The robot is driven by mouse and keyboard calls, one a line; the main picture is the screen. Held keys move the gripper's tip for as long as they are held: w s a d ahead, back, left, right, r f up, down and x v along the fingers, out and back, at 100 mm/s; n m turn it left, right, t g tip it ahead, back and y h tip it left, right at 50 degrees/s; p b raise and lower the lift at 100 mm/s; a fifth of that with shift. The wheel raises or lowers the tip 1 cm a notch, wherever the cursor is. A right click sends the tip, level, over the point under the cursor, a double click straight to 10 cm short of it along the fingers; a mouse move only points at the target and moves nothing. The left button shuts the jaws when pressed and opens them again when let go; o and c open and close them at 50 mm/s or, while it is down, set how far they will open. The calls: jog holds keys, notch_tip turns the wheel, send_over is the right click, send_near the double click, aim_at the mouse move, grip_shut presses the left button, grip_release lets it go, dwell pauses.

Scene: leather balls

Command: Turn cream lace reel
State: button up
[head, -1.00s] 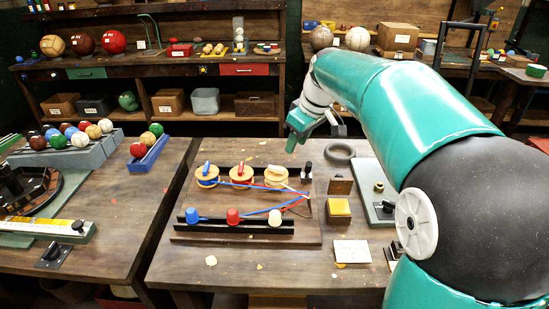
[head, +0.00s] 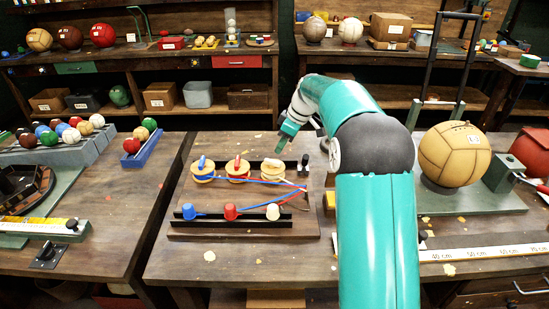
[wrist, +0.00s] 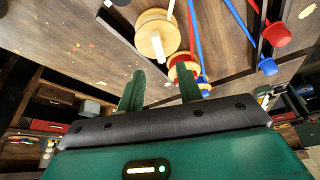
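The cream reel (head: 273,172) is the rightmost of three lace reels on a dark wooden board (head: 240,235). It also shows in the wrist view (wrist: 156,38), just beyond my fingertips. The red-laced reel (head: 238,170) and the blue-laced reel (head: 203,172) stand to its left. Red and blue laces run right from those reels to the board's right side. My gripper (head: 281,151) hangs tilted down above and behind the cream reel. In the wrist view my gripper (wrist: 161,80) has its two green fingers apart with nothing between them. I cannot tell whether it touches the reel.
Blue (head: 189,212), red (head: 231,212) and white (head: 273,212) cups sit along the board's front rail. A small dark post (head: 305,160) stands right of the cream reel. A large tan ball (head: 454,154) rests on a green stand at right. The table front is mostly clear.

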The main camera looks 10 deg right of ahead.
aim_at(273, 160)
jog(key=x, duration=0.7)
jog(key=shift+w+f, duration=0.15)
jog(key=shift+f, duration=0.2)
grip_shut()
